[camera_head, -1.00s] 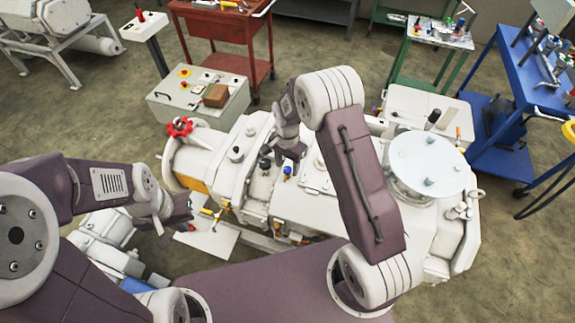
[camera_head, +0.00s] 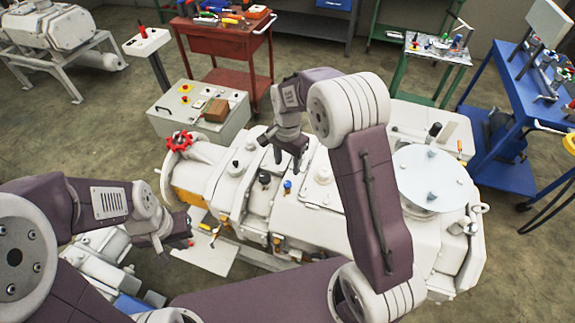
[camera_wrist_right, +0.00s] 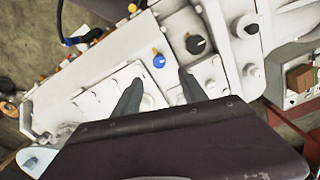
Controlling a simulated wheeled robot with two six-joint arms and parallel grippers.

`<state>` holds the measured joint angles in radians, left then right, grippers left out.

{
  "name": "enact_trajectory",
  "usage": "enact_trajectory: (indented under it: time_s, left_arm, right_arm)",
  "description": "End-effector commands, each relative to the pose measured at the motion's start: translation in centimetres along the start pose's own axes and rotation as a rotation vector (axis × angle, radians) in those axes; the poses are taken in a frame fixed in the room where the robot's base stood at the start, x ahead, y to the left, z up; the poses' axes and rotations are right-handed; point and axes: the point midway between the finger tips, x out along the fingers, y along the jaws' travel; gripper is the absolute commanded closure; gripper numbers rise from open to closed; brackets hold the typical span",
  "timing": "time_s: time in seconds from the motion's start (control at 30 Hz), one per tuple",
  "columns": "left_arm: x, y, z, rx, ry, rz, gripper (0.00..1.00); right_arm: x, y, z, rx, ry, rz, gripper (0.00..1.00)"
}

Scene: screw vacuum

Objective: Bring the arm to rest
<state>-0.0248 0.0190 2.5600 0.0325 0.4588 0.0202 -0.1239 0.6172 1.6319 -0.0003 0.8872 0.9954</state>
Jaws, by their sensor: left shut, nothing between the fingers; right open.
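My right arm (camera_head: 365,190) arches over the white vacuum machine (camera_head: 330,225). My right gripper (camera_head: 287,158) points down above the machine, apart from its top. In the right wrist view the two dark fingers of the right gripper (camera_wrist_right: 155,92) stand apart with nothing held. A blue knob (camera_wrist_right: 159,61) and a black knob (camera_wrist_right: 195,43) show on the machine beyond them. My left gripper (camera_head: 180,237) is at the left, beside the machine's near left end, shut and empty.
A red valve wheel (camera_head: 180,141) sticks up at the machine's left end. A control box (camera_head: 165,122), a red cart (camera_head: 225,40), a green table (camera_head: 436,50) and a blue cart (camera_head: 530,70) stand behind. Open floor lies between them.

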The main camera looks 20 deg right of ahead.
Motion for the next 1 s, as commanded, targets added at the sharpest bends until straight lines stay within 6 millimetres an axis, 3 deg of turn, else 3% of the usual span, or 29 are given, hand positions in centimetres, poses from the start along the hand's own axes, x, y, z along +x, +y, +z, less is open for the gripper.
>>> enact_trajectory:
  time_s: [0.27, 0.4, 0.5, 0.57, 0.67, 0.8, 0.87, 1.0]
  left_arm:
    - [0.0, 0.0, 0.0, 0.0, 0.0, 0.0, 1.0]
    - [0.0, 0.0, 0.0, 0.0, 0.0, 0.0, 1.0]
    - [0.0, 0.0, 0.0, 0.0, 0.0, 0.0, 1.0]
    - [0.0, 0.0, 0.0, 0.0, 0.0, 0.0, 1.0]
    - [0.0, 0.0, 0.0, 0.0, 0.0, 0.0, 1.0]
    - [0.0, 0.0, 0.0, 0.0, 0.0, 0.0, 1.0]
    - [0.0, 0.0, 0.0, 0.0, 0.0, 0.0, 1.0]
    - [0.0, 0.0, 0.0, 0.0, 0.0, 0.0, 1.0]
  right_arm:
    - [0.0, 0.1, -0.1, 0.003, 0.0, -0.001, 0.5]
    - [-3.2, 0.2, -1.0, 0.023, 0.037, -0.055, 0.5]
    - [-5.2, 3.9, 0.3, 0.035, 0.04, -0.063, 0.5]
    - [-5.5, 6.5, 1.6, -0.021, 0.044, -0.067, 0.5]
    - [-4.8, 10.8, 4.3, -0.193, 0.051, -0.07, 0.5]
    - [-2.3, 16.1, 8.1, -0.529, 0.053, -0.056, 0.5]
    - [-1.2, 17.2, 9.0, -0.66, 0.047, -0.047, 0.5]
    - [-1.1, 16.6, 8.5, -0.826, 0.086, -0.061, 0.5]
